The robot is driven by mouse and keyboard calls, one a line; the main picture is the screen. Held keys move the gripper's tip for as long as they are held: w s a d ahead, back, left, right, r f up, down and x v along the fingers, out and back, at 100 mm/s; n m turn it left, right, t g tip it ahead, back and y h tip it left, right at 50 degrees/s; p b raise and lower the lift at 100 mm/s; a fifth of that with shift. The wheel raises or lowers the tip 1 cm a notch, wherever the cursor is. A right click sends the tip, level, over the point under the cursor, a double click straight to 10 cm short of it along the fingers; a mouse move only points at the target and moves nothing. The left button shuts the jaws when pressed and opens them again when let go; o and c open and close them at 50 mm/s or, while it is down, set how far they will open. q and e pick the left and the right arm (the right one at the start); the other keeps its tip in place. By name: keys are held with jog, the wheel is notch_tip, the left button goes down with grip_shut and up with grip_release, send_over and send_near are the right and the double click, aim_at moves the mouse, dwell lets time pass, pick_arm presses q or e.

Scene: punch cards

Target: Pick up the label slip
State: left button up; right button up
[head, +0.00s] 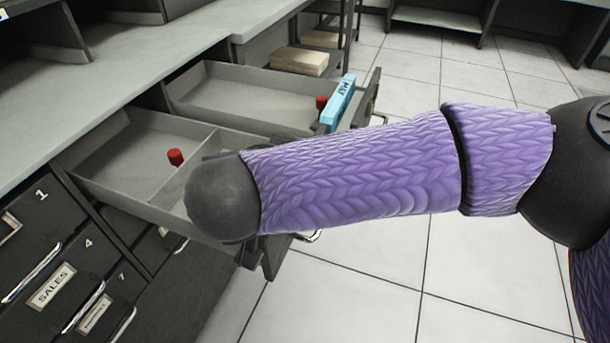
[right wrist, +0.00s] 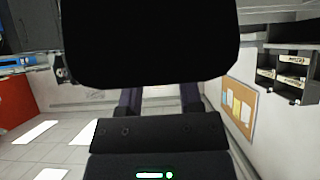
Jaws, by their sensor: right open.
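I cannot make out a loose label slip for certain in either view. A pale SALES label (head: 51,287) sits in a holder on the front of a dark drawer at lower left in the head view. My right arm, in a purple knit sleeve, reaches in from the right over the open drawers. My left gripper is not in view.
Two grey drawers stand open: a nearer one (head: 120,160) with a red object (head: 175,157), and a farther one (head: 240,75) with another red object (head: 321,103) and a blue MAY divider (head: 339,103). A grey counter (head: 130,60) runs above.

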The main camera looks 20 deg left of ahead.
grip_shut()
dwell(1.0)
dwell(0.4)
